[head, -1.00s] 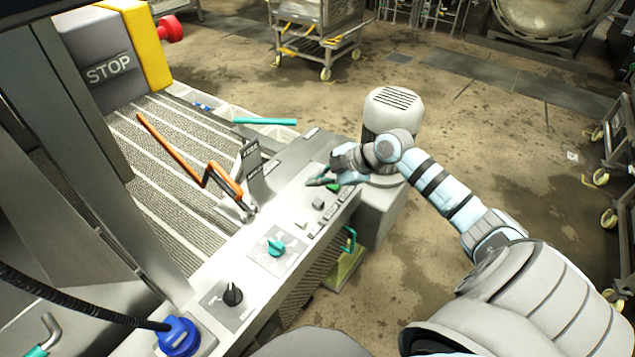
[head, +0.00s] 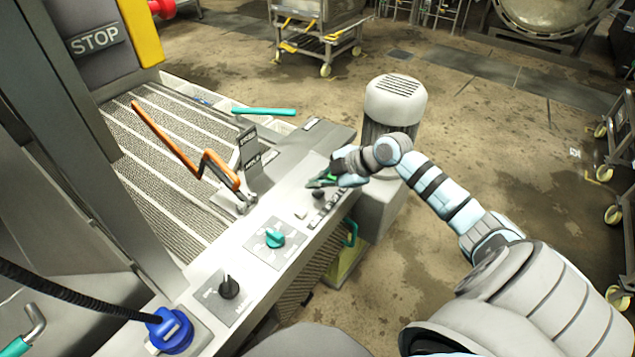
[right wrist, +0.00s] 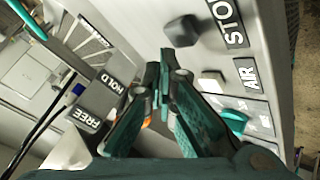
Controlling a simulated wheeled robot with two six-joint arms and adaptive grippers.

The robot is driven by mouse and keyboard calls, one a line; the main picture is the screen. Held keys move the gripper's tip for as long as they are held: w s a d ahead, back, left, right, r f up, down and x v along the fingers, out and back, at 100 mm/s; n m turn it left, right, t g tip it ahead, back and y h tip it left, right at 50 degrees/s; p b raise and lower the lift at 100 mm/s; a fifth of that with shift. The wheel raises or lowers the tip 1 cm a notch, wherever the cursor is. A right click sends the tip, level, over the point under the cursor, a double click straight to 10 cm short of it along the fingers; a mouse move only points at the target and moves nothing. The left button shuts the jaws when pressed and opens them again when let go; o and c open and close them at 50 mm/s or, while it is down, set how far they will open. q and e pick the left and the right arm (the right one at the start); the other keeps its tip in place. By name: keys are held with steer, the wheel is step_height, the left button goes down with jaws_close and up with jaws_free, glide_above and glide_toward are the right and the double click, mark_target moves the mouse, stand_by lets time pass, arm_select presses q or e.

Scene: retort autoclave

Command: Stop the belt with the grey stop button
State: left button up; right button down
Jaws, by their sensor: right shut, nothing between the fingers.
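The grey stop button (head: 319,193) is on the sloping control panel (head: 213,257). In the right wrist view it is a dark square knob (right wrist: 183,30) beside a label reading "STO", cut off by the frame. My right gripper (head: 311,184) is shut and empty, just above the panel close to the button. In the right wrist view its fingertips (right wrist: 171,62) are below the button in the picture, with a gap between them. The belt (head: 165,130) is a ribbed grey surface at left. My left gripper is not in view.
A white button (right wrist: 211,82) sits beside the AIR label, near a teal knob (head: 274,238). A black knob (head: 229,287) is lower on the panel. An orange lever (head: 180,150) rises beside the FREE/HOLD plate (head: 248,150). A grey motor housing (head: 395,100) stands behind my right gripper.

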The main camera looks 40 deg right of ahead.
mark_target(318, 194)
stand_by(0.8)
steer(key=shift+f+b, duration=0.35)
steer(key=shift+f, duration=0.1)
steer(key=shift+f+b, duration=0.45)
steer(key=shift+f, duration=0.1)
stand_by(0.4)
steer(key=shift+r, duration=0.1)
steer(key=shift+r+p, duration=0.85)
steer(key=shift+r, duration=0.05)
step_height(318, 194, up, 5)
steer(key=p, duration=0.4)
steer(key=shift+r, duration=0.1)
stand_by(0.6)
